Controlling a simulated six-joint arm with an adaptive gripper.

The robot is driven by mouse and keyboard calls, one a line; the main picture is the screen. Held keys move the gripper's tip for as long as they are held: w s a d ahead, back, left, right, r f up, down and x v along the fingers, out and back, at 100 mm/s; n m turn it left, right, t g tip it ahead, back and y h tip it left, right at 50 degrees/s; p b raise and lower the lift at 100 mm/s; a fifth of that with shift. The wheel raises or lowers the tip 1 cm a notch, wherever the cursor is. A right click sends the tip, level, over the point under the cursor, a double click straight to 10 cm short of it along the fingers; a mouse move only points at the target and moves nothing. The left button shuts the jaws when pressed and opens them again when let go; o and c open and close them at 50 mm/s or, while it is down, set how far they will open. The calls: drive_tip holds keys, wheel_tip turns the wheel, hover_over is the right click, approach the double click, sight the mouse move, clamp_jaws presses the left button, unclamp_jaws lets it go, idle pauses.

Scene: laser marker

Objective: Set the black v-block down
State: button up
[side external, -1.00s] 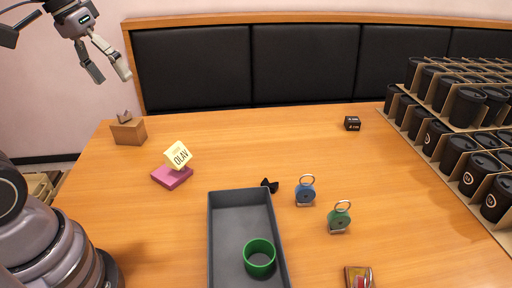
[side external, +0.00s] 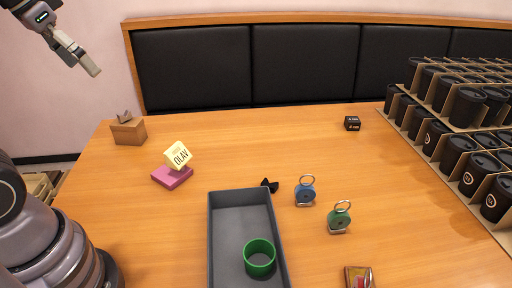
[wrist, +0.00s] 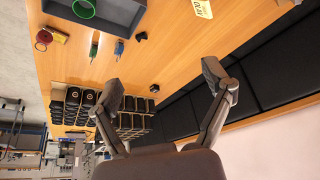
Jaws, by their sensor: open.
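The black v-block (side external: 270,185) stands on the wooden table, just behind and right of the grey tray's (side external: 211,230) far right corner, apart from it. It also shows in the wrist view (wrist: 141,37), small and dark. My gripper (side external: 92,68) is high at the upper left of the side view, far from the v-block. In the wrist view my gripper (wrist: 163,82) has its two fingers spread wide with nothing between them.
A green ring (side external: 259,273) sits in the tray. Blue (side external: 305,194) and green (side external: 339,219) tags stand to the right. A yellow block (side external: 177,155) leans on a pink block (side external: 172,178). A brown box (side external: 128,132), small black box (side external: 352,123) and cup racks (side external: 467,105) line the edges.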

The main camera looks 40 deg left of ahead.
drive_tip(key=w+d+r+g, duration=0.1)
drive_tip(key=w+r+g, duration=0.1)
drive_tip(key=w, duration=0.7)
drive_tip(key=n+g, duration=0.2)
drive_tip(key=g, duration=0.6)
hover_over(269, 184)
drive_tip(key=w, duration=0.2)
drive_tip(key=shift+h, duration=0.3)
drive_tip(key=f, duration=3.8)
drive_tip(key=shift+w+a+f, duration=0.15)
drive_tip(key=shift+a, duration=0.05)
drive_tip(key=shift+t, duration=0.3)
drive_tip(key=x, duration=0.7)
drive_tip(key=shift+f, duration=0.15)
drive_tip(key=c, duration=1.3)
